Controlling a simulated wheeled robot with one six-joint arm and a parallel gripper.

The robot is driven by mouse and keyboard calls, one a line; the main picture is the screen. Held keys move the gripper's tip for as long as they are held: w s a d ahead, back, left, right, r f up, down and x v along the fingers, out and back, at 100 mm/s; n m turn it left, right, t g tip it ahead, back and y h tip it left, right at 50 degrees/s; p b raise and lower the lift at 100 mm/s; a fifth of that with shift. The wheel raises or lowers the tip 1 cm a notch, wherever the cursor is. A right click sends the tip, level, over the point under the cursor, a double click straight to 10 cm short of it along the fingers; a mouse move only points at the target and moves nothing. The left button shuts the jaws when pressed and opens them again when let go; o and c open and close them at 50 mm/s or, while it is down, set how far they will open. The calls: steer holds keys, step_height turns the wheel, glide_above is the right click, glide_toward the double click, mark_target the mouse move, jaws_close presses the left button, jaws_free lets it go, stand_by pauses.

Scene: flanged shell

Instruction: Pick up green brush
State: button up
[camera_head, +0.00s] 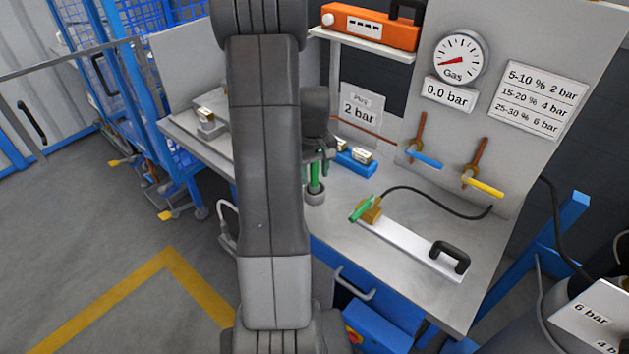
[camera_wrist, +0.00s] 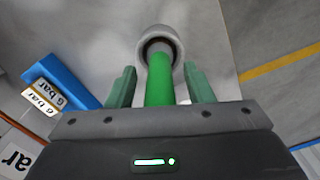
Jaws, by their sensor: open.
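The green brush (camera_head: 315,178) stands upright in a small grey round holder (camera_head: 314,197) on the workbench, partly hidden by my arm in the head view. In the wrist view, the brush's green handle (camera_wrist: 159,82) runs up from the holder's dark opening (camera_wrist: 160,46). My gripper (camera_head: 316,160) is at the brush. In the wrist view my gripper (camera_wrist: 163,84) is open, one greenish finger on each side of the handle. Gaps show between the handle and both fingers. The brush's lower end is hidden inside the holder.
A blue block with labelled pieces (camera_head: 350,163) stands right of the brush, and also shows in the wrist view (camera_wrist: 65,84). A white bar with a black handle and green-lever valve (camera_head: 410,245) lies at the bench front. A panel with a gas gauge (camera_head: 459,57) rises behind.

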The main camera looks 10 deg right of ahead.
jaws_close()
